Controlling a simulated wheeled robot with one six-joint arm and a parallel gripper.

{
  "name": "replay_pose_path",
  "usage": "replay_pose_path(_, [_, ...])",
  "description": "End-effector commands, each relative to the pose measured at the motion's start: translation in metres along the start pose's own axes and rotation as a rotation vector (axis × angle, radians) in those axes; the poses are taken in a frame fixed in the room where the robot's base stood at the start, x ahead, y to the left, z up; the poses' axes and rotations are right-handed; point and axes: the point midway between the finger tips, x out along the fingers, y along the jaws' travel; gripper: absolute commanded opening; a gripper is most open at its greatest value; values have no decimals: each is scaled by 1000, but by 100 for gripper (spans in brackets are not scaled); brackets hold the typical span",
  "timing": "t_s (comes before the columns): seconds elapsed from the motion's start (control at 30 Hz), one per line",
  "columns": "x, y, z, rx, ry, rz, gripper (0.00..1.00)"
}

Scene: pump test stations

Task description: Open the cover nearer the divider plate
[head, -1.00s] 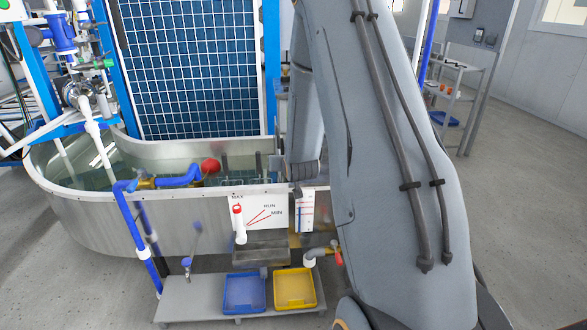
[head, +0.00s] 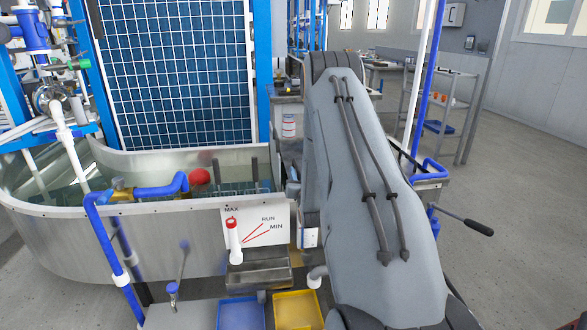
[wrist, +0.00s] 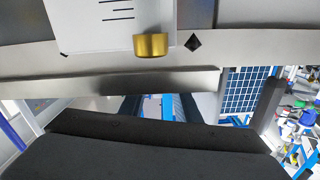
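I cannot make out a cover or a divider plate for certain in either view. The steel tank (head: 190,225) stands at the left, with dark upright parts (head: 255,172) in the water near its right end. My arm hides what lies behind it, including most of my wrist. In the wrist view a dark part of my gripper (wrist: 160,135) fills the bottom. Its fingertips cannot be told apart clearly, nor whether they hold anything. Beyond it are a metal strip (wrist: 130,84), a brass cylinder (wrist: 151,45) and a white plate with black marks (wrist: 105,22).
A level sign (head: 262,226) and a red-topped white tube (head: 233,238) are on the tank front. A blue tray (head: 241,314) and a yellow tray (head: 298,311) lie below. A blue grid panel (head: 175,75) rises behind. Open floor (head: 530,250) lies at the right, past a black-handled lever (head: 478,228).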

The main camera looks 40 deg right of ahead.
Motion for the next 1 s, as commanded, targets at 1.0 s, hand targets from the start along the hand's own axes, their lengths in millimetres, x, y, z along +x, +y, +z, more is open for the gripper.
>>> replay_pose_path(1.0, [68, -4, 0, 0, -2, -4, 0])
